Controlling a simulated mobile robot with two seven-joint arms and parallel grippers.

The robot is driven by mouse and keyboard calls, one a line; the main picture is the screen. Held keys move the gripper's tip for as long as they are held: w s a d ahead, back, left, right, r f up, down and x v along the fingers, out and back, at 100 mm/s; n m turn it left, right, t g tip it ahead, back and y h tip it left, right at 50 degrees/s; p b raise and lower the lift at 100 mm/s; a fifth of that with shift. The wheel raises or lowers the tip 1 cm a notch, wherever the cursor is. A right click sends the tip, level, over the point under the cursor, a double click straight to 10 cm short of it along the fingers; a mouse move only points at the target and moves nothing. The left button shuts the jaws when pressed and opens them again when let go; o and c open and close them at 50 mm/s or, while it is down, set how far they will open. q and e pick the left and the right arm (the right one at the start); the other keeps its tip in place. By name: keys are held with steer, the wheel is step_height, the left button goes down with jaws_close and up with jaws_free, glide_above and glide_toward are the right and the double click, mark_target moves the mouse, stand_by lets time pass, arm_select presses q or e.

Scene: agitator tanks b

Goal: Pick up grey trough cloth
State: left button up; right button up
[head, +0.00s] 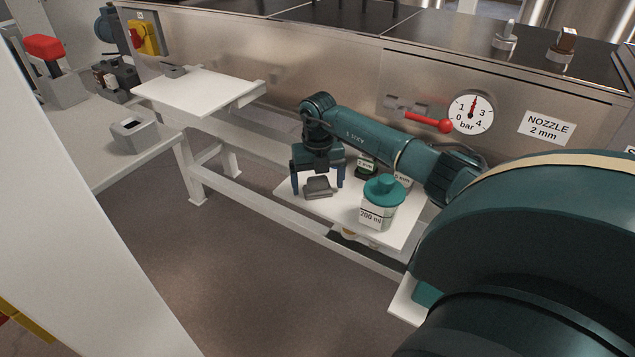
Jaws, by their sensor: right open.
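A small grey folded thing, which looks like the grey trough cloth (318,184), lies on a white shelf (290,188) at the centre of the head view. My right gripper (318,189) points down over it. Its two blue fingers are spread apart, one to the left of the cloth and one to the right. No grip on the cloth shows, and whether a finger touches it I cannot tell. My left gripper is out of view.
On the same shelf, a white 200 ml jar with a teal lid (382,198) stands right of the gripper, with small labelled containers (366,167) behind. A gauge with a red lever (471,111) is on the steel panel. Another white shelf (205,92) is at left.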

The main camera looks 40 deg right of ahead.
mark_target(318, 179)
steer(key=c, duration=1.1)
steer(key=shift+r, duration=0.1)
step_height(318, 179, up, 10)
steer(key=shift+f, duration=0.1)
